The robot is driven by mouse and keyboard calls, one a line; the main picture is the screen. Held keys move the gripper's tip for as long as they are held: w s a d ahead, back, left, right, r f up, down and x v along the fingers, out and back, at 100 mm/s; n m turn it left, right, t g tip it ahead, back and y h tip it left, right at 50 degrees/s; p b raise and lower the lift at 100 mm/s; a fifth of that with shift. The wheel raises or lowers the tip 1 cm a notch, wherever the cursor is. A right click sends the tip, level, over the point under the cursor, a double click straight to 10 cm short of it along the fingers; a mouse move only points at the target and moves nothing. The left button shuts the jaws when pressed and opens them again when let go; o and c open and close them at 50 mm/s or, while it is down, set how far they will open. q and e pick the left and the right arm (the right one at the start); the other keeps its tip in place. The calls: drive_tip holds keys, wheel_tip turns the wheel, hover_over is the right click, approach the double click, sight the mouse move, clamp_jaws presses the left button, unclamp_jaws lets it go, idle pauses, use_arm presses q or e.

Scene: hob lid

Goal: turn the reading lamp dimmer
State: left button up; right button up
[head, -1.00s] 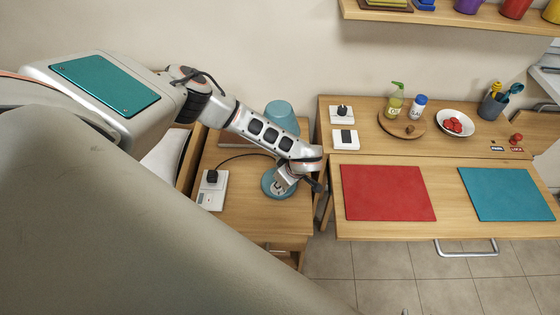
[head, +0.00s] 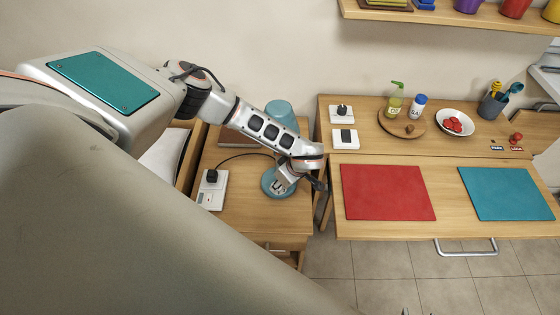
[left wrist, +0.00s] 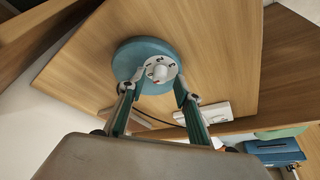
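The reading lamp stands on the small wooden table at the left, with a teal shade (head: 281,114) and a round teal base (head: 270,188). In the left wrist view the base (left wrist: 126,61) carries a pale dial plate with dark marks and a small white dimmer knob (left wrist: 159,72) in its middle. My left gripper (left wrist: 157,91) is open and empty, its fingers spread to either side of the knob in that view. I cannot tell any contact with the knob. In the head view my left gripper (head: 285,180) is over the base and hides part of it.
A white socket box with a black plug (head: 212,177) lies left of the lamp. White switch plates (head: 345,138), a round tray (head: 386,127) and a bowl (head: 441,118) stand on the right desk. Red (head: 387,196) and teal (head: 505,198) mats lie in front.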

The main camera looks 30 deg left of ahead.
use_arm(q)
drive_tip(key=w+v, duration=0.1)
drive_tip(key=v, duration=0.9)
drive_tip(key=shift+s+r, duration=0.45)
drive_tip(key=shift+s, duration=0.05)
drive_tip(key=shift+d, duration=0.25)
